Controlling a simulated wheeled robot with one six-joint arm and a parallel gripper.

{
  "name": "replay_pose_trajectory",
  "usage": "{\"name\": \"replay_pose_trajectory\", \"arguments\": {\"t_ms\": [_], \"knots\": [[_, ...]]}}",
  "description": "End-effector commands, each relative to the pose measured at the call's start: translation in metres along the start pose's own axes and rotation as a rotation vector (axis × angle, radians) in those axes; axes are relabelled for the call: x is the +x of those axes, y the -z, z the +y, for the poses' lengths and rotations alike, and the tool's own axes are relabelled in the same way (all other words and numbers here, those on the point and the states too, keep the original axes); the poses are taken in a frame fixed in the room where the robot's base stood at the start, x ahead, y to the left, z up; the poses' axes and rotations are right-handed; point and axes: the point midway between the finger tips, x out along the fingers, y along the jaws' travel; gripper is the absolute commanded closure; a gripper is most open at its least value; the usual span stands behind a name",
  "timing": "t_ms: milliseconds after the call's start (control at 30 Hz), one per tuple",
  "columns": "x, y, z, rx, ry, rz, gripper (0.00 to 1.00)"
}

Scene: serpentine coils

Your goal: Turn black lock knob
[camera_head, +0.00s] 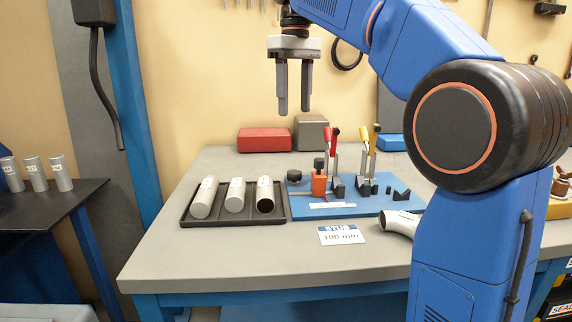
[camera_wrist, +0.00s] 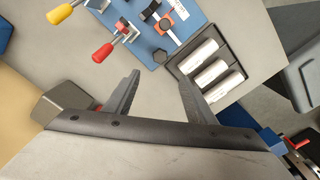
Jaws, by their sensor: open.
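The blue fixture board (camera_head: 345,208) lies on the grey table. A round black knob (camera_head: 294,175) sits at its back left corner; in the wrist view this knob (camera_wrist: 160,56) looks faceted. A second black knob (camera_head: 319,163) stands on top of the orange block (camera_head: 319,184) just right of it. I cannot tell which of the two is the lock knob. My gripper (camera_head: 294,111) is open, empty and pointing down, well above the board's left part. In the wrist view my gripper's fingers (camera_wrist: 159,79) are spread apart, with the faceted knob just beyond them.
Red-handled (camera_head: 335,134) and yellow-handled (camera_head: 364,135) clamps rise from the board. Left of it, a black tray (camera_head: 224,220) holds three white tubes. A label card (camera_head: 341,235) and a bent white pipe (camera_head: 399,222) lie in front. Red (camera_head: 264,140) and grey boxes (camera_head: 311,133) stand behind.

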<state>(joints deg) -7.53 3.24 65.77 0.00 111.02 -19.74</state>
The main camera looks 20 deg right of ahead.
Motion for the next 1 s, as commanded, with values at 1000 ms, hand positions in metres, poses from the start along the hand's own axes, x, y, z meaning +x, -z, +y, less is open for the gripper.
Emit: {"name": "replay_pose_trajectory", "arguments": {"t_ms": [1000], "knots": [[0.158,-0.001,0.000,0.001,0.000,0.000,0.50]]}}
